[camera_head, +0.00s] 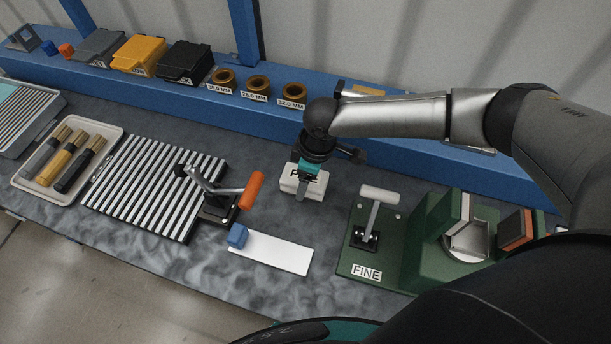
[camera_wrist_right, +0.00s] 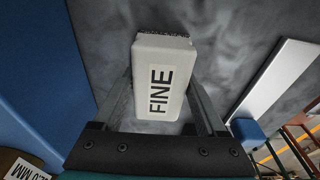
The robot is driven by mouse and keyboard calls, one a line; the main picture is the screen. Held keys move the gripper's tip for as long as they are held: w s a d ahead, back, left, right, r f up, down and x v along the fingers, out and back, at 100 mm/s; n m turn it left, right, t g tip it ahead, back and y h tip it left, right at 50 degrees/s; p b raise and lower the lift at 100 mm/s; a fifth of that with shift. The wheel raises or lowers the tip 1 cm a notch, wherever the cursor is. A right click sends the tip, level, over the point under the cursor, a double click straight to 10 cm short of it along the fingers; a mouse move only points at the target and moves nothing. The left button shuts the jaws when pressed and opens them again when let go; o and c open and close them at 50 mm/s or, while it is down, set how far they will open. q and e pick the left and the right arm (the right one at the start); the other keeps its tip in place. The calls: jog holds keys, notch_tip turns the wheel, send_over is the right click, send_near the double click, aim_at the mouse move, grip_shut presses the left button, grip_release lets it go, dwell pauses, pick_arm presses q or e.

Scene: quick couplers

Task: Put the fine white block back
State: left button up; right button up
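The white block (camera_head: 288,183) with a "FINE" label is at the middle of the bench in the head view. My right gripper (camera_head: 304,183) reaches down over it, and one finger crosses its front side. In the right wrist view the block (camera_wrist_right: 165,75) sits between the two fingers (camera_wrist_right: 163,108), which lie along its long sides and appear shut on it. A dark rough strip shows at its far end. I cannot tell whether the block is off the bench. My left gripper is not in view.
A green fixture (camera_head: 415,255) marked "FINE", with a T-handle, stands to the right. A white strip (camera_head: 275,254) with a blue cube (camera_head: 238,235) lies in front. A slatted plate (camera_head: 150,185) with an orange-handled clamp (camera_head: 251,191) is left. Labelled rings and bins line the blue back ledge (camera_head: 180,98).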

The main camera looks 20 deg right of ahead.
aim_at(318, 178)
jog(key=o, duration=0.4)
jog(key=shift+c, duration=0.2)
jog(key=shift+f+b, duration=0.15)
jog(key=shift+b, duration=0.5)
notch_tip(318, 178, up, 15)
jog(key=s+d+p, duration=0.1)
jog(key=d+p, duration=0.1)
jog(key=shift+d+p, duration=0.3)
jog(key=shift+p, duration=0.05)
